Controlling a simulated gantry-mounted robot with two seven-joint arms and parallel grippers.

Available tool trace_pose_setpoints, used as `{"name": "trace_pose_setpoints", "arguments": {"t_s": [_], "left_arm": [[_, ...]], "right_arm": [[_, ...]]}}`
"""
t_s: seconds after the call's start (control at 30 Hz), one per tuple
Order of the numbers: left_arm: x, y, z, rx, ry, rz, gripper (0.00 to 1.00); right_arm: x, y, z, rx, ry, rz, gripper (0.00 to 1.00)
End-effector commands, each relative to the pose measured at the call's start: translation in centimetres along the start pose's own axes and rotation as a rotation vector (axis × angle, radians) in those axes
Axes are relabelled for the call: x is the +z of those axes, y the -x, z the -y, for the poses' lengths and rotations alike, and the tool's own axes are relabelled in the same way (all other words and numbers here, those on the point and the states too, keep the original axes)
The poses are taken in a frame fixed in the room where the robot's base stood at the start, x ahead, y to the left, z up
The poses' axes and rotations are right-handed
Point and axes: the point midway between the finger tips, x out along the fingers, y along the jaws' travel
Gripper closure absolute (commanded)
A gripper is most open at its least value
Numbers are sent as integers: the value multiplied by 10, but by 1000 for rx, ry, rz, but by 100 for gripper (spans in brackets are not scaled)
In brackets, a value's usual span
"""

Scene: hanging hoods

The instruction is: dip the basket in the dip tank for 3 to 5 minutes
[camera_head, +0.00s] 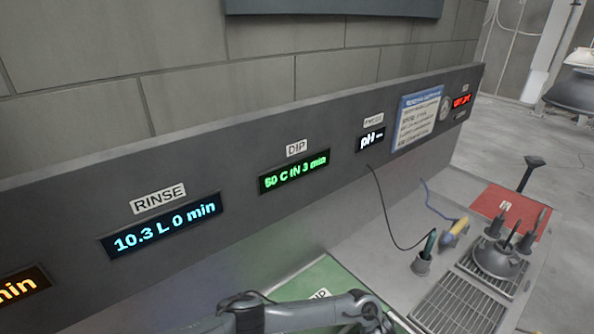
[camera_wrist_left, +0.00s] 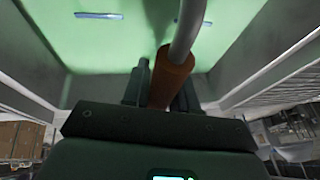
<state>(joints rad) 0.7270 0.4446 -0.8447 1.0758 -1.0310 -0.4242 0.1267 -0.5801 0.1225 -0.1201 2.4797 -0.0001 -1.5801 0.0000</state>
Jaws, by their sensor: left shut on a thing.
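My left gripper (camera_wrist_left: 163,96) is shut on the brown grip of a basket handle (camera_wrist_left: 172,72) in the left wrist view. A grey rod runs up from the grip. The basket's body is not visible. Green walls and a pale green surface, apparently the dip tank's inside (camera_wrist_left: 110,50), lie beyond the fingers. In the head view, a green tank rim (camera_head: 322,277) with a partly hidden label shows at the bottom, behind my arm. The DIP display (camera_head: 294,172) reads "60 C IN 3 min" in green. My right gripper is not in view.
The RINSE display (camera_head: 165,226) reads "10.3 L 0 min". To the right are a pH display (camera_head: 370,138), a blue-headed sign (camera_head: 416,120), a small cup with a probe (camera_head: 422,262), a yellow-handled tool (camera_head: 455,232), a drain grate (camera_head: 460,303) and a red mat (camera_head: 515,209).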

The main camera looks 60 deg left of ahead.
Motion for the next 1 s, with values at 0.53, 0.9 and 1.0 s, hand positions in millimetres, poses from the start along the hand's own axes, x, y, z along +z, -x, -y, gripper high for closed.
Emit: {"name": "trace_pose_setpoints", "arguments": {"t_s": [0.53, 0.9, 1.0], "left_arm": [[-24, 57, 14, -5, -1, -3, 100], [-38, 90, 22, -5, -1, -3, 100], [-42, 99, 24, -5, -1, -3, 100]], "right_arm": [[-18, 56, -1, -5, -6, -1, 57], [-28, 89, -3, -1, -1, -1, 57], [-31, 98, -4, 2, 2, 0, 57]]}}
